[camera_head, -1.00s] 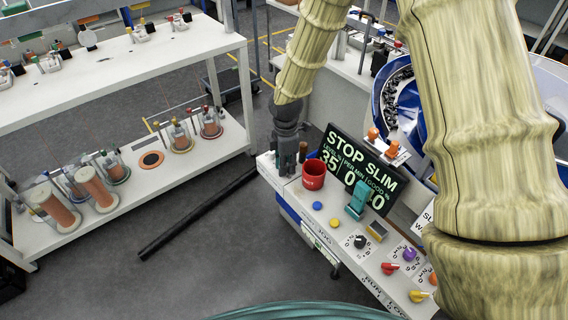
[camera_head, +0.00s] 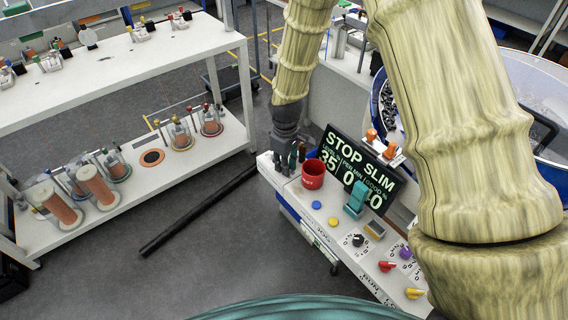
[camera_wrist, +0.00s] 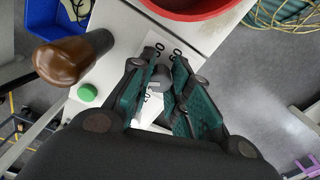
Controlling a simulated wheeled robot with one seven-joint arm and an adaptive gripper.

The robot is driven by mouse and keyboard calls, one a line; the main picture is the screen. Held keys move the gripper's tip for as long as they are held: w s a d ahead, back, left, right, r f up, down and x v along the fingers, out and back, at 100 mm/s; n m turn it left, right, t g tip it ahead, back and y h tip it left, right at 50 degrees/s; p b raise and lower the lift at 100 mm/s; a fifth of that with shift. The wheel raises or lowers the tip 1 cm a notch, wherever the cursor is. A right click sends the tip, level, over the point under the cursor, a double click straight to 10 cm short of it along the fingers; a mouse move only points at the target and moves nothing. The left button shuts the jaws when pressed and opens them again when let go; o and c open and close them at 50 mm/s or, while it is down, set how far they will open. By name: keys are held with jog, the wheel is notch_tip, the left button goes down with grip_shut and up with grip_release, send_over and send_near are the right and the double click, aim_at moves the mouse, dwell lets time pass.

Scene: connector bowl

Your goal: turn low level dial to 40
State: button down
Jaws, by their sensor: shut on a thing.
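The low level dial (camera_wrist: 160,77) is a small dark grey knob on a white plate with printed numbers; I can make out 50, 60 and 20. In the wrist view my gripper (camera_wrist: 163,72) reaches over the plate with its green-padded fingers on both sides of the knob, shut on it. The fingers cover parts of the scale, so I cannot read the exact setting. In the head view my gripper (camera_head: 288,155) is at the left end of the white console (camera_head: 318,208), beside the red cup. The dial is hidden there.
A red cup (camera_head: 313,174) stands close to my gripper; its rim also shows in the wrist view (camera_wrist: 195,10). A brown-handled thing (camera_wrist: 68,60) and a green button (camera_wrist: 88,93) lie left of the fingers. The display (camera_head: 357,171) and other knobs (camera_head: 387,266) are further right.

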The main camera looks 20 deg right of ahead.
jog(key=m, duration=0.5)
jog(key=shift+s+f+m+p, duration=0.1)
jog(key=shift+s+m+p, duration=0.05)
jog(key=shift+m+p, duration=0.25)
dwell(0.4)
jog(key=c, duration=1.3)
grip_release()
jog(key=shift+r, duration=0.2)
jog(key=shift+r, duration=0.25)
notch_tip(320, 180, up, 11)
jog(key=shift+r, duration=0.15)
